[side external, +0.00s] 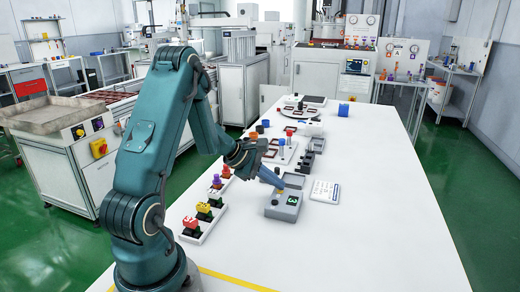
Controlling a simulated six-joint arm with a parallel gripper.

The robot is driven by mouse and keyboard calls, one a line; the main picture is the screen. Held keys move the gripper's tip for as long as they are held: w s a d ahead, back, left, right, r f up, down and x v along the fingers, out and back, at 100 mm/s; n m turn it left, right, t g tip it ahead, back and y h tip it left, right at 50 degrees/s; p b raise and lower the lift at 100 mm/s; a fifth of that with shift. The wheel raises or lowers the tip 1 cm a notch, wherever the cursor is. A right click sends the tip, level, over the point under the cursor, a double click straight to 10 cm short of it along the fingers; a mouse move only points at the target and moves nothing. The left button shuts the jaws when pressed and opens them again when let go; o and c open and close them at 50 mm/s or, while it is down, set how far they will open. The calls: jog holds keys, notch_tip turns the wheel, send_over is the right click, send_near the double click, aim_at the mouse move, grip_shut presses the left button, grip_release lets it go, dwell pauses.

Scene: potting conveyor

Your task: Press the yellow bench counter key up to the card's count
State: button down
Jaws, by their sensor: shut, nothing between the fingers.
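The bench counter (283,208) is a grey box on the white table, right of my arm. Its small dark display (292,200) shows a green digit that looks like a 3. A bit of the yellow key (280,191) shows on its top, mostly hidden by my fingertips. My gripper (280,186) is shut and empty, pointing down and right at the key. I cannot tell whether it touches the key or is just above it. A white card (325,191) with writing too small to read lies to the right of the counter.
A rack with red, yellow and purple pieces (204,211) stands left of the counter. A grey tray (293,181) and black blocks (306,160) sit behind it. A blue block (347,109) is farther back. The table's right and front are clear.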

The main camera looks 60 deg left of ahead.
jog(key=shift+r, duration=0.75)
jog(key=shift+r, duration=2.55)
dwell(0.6)
notch_tip(320, 180, up, 4)
jog(key=shift+f, duration=0.1)
jog(key=shift+f, duration=0.1)
dwell(0.4)
jog(key=shift+f, duration=4.35)
